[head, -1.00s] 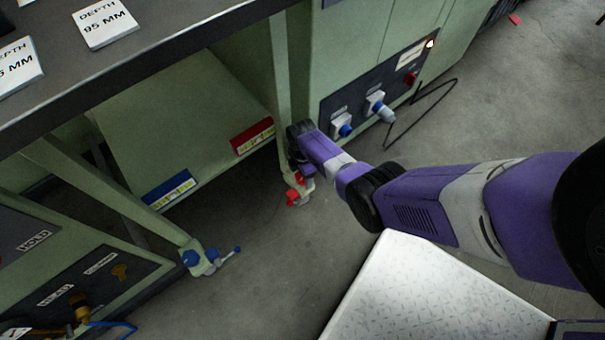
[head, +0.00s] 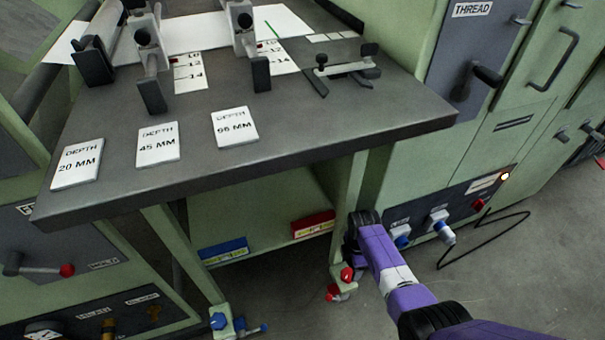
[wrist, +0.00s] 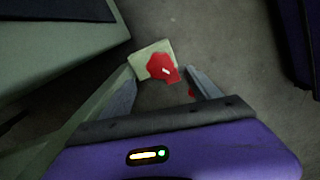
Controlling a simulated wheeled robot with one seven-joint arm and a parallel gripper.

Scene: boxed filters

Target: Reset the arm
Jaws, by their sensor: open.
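My arm, purple and white, reaches in from the bottom right of the head view to beside the table's front right leg. My gripper cannot be made out in the head view. In the wrist view my gripper (wrist: 162,78) is open, its two grey fingers spread with nothing held between them. A red knob on a pale green foot (wrist: 160,66) shows just beyond and between the fingertips. I cannot tell whether they touch. Red foot parts (head: 345,274) also show at the base of that leg in the head view.
A green cabinet (head: 470,120) with blue plugs (head: 438,222) and a loose black cable (head: 485,238) stands to the right.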

